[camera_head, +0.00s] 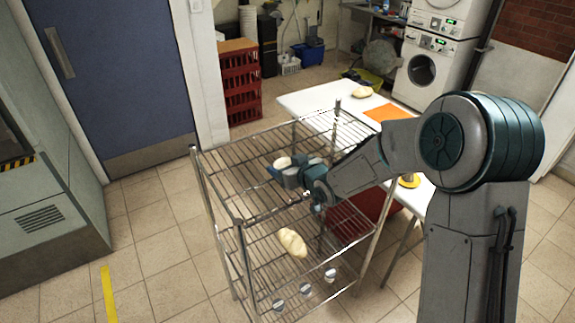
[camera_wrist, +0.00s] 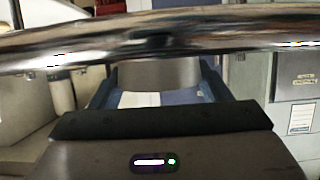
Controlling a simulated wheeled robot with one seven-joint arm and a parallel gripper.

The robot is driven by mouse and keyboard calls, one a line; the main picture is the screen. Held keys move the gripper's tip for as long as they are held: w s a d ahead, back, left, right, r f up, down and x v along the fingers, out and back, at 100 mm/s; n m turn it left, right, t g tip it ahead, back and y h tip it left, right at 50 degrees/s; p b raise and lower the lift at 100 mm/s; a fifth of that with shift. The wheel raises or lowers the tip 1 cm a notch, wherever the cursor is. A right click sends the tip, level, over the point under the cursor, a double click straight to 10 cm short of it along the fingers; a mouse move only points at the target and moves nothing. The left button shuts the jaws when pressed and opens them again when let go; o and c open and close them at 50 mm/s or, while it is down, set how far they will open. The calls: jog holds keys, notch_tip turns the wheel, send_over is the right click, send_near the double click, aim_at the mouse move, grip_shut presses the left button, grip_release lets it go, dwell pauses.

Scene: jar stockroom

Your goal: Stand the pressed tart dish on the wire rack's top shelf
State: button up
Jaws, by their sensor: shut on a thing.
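My gripper (camera_head: 277,172) is at the wire rack (camera_head: 222,195), within the outline of its top shelf (camera_head: 235,158) in the head view. I cannot tell its exact height against that shelf. In the wrist view its two blue fingers (camera_wrist: 158,92) are on either side of a plain grey piece (camera_wrist: 160,74), which seems to be the tart dish. Most of that piece is hidden by a shiny metal bar (camera_wrist: 160,36) crossing close to the camera. A small pale object (camera_head: 282,162) shows beside the fingertips in the head view; I cannot tell whether it is held.
A pale loaf (camera_head: 292,242) lies on a lower rack shelf, with several small round pale items (camera_head: 305,289) below it. A white table (camera_head: 310,97) with an orange mat (camera_head: 388,113) stands behind the rack. Open tiled floor (camera_head: 165,255) lies to the left.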

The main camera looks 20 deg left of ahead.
jog(key=o, duration=1)
jog(key=b+v, duration=0.1)
jog(key=v, duration=1.1)
jog(key=s+d+r+m+h, duration=0.25)
jog(key=d+h, duration=0.25)
jog(key=d, duration=0.5)
jog(key=s+d+r+m+h, duration=0.1)
jog(key=d+m+h, duration=0.25)
jog(key=d, duration=0.55)
jog(key=s+d+m+g, duration=0.1)
jog(key=s+d, duration=0.1)
jog(key=s, duration=0.3)
jog(key=s+d+m+g+h, duration=0.1)
jog(key=s+d+g, duration=0.1)
jog(key=s, duration=0.4)
jog(key=s+d+m+g+h, duration=0.1)
jog(key=s+d+g, duration=0.1)
jog(key=s, duration=0.4)
jog(key=shift+s+d+r+m, duration=0.1)
jog(key=shift+d+r+m, duration=0.1)
jog(key=shift+d, duration=0.25)
jog(key=shift+s+d+r+m, duration=0.1)
jog(key=shift+d+m, duration=0.1)
jog(key=shift+d, duration=0.25)
